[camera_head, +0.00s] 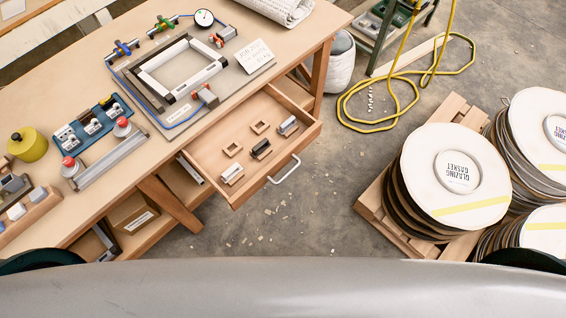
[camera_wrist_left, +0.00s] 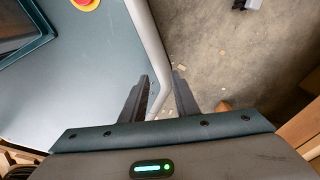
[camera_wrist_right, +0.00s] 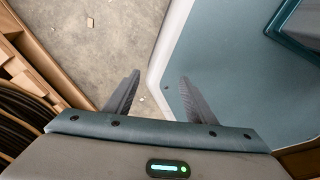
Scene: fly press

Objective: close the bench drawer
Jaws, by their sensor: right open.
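The bench drawer (camera_head: 262,172) is pulled out from under the front of the wooden bench (camera_head: 110,205) in the head view. Its pale handle (camera_head: 285,171) is on the outer front panel, facing the open floor. Several small blocks and frames lie inside the drawer. My left gripper (camera_wrist_left: 162,78) is open, with nothing between its fingers, in the left wrist view. My right gripper (camera_wrist_right: 160,78) is open and empty in the right wrist view. Neither gripper shows in the head view, and neither wrist view shows the drawer.
A square frame jig (camera_head: 180,70), a yellow pot (camera_head: 28,144) and other fixtures stand on the bench. A pallet (camera_head: 372,205) with stacked gasket discs (camera_head: 455,175) is at the right. A yellow hose (camera_head: 400,100) loops on the floor. The floor before the drawer holds only scraps.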

